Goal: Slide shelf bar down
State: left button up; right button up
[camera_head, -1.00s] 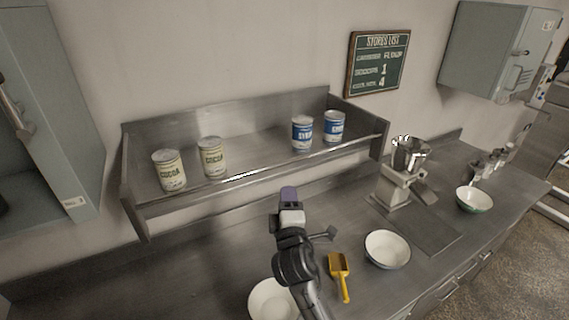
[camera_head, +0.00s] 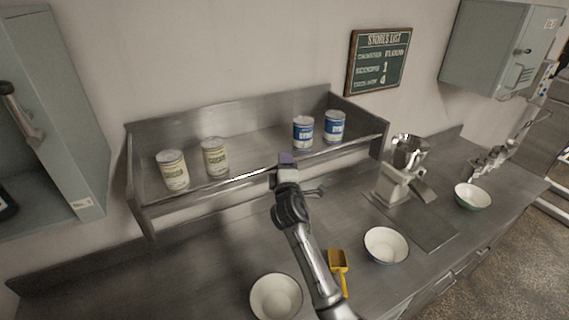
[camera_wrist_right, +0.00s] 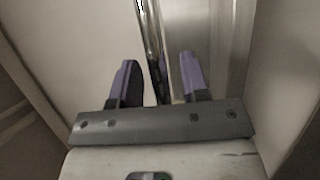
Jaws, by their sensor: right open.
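A steel shelf (camera_head: 240,150) is fixed to the wall above the counter. Its shelf bar (camera_head: 225,182) runs along the front edge, with a bright glint left of my gripper. My right gripper (camera_head: 286,160) reaches up to the bar near its middle and hides a short part of it. In the right wrist view the right gripper (camera_wrist_right: 155,85) is open, and the bar (camera_wrist_right: 152,45) runs lengthwise between its two purple fingers. I cannot tell whether either finger touches it. My left gripper is not in view.
Two cocoa tins (camera_head: 173,170) and two blue tins (camera_head: 303,132) stand on the shelf. Below are white bowls (camera_head: 386,245), a yellow scoop (camera_head: 338,262) and a scale-like machine (camera_head: 402,180). Open cabinet (camera_head: 50,130) at left; closed cabinet (camera_head: 498,48) at upper right.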

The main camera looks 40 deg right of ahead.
grip_shut()
dwell(0.4)
